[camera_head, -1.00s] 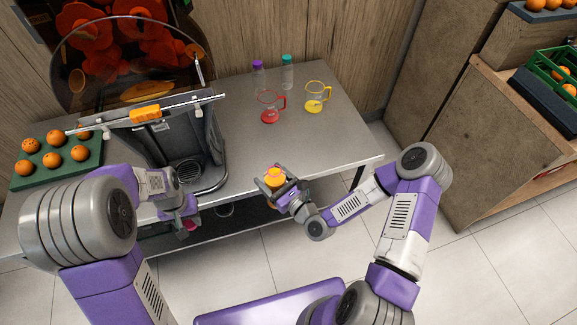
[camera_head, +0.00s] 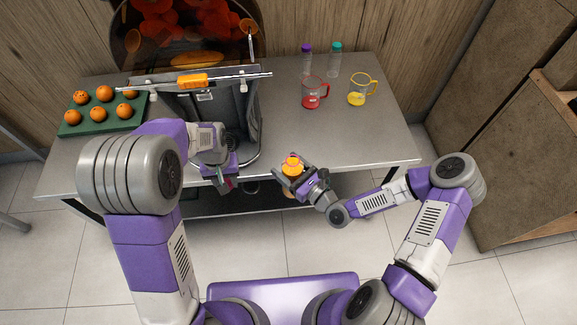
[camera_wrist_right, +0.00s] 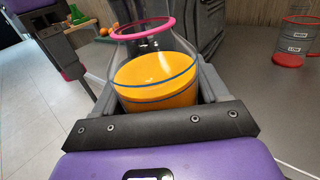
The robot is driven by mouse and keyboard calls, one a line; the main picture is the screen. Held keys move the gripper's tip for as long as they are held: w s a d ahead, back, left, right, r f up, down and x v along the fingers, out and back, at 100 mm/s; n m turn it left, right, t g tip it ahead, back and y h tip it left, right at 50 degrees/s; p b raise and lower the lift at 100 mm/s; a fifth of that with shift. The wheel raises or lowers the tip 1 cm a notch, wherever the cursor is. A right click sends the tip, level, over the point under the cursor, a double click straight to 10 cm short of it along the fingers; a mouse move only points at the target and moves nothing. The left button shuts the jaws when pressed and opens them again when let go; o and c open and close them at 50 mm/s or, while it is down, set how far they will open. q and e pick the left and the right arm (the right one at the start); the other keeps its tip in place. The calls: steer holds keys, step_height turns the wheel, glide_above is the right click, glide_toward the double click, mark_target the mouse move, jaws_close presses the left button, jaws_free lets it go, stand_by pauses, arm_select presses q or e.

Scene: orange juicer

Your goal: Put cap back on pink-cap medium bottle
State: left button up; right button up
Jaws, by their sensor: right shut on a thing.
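The medium bottle (camera_head: 292,164), holding orange juice, is in my right gripper (camera_head: 291,170), in front of the table's front edge. In the right wrist view, the bottle (camera_wrist_right: 155,80) is clear, with a pink ring at its open mouth and no cap on it. The right gripper is shut around its body. My left gripper (camera_head: 226,184) is to the left of the bottle and apart from it. A small dark pink spot, possibly the cap, shows at its fingertips. It is too small to tell whether the fingers grip it.
The juicer (camera_head: 210,110) stands behind the left gripper on the grey table (camera_head: 350,148). A green tray (camera_head: 97,128) with several oranges is at its left. A red jug (camera_head: 313,93), a yellow jug (camera_head: 358,92), a purple-capped bottle (camera_head: 307,62) and a teal-capped bottle (camera_head: 334,62) stand behind.

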mark_target(293, 158)
arm_select(q)
steer(key=d+r+n, duration=0.1)
steer(key=d+r, duration=0.4)
steer(key=d, duration=0.1)
steer(key=w+d+r+n, duration=0.1)
steer(key=d+r, duration=0.4)
steer(key=d, duration=0.2)
steer(key=w+d+r+n, duration=0.1)
steer(key=d+r, duration=0.4)
steer(key=d, duration=0.1)
steer(key=shift+d+r+n, duration=0.25)
steer(key=shift+r+n, duration=0.1)
steer(key=shift+n, duration=0.05)
steer(key=shift+f, duration=0.15)
steer(key=shift+f, duration=1.9)
steer(key=shift+f, duration=0.9)
steer(key=shift+f, duration=0.5)
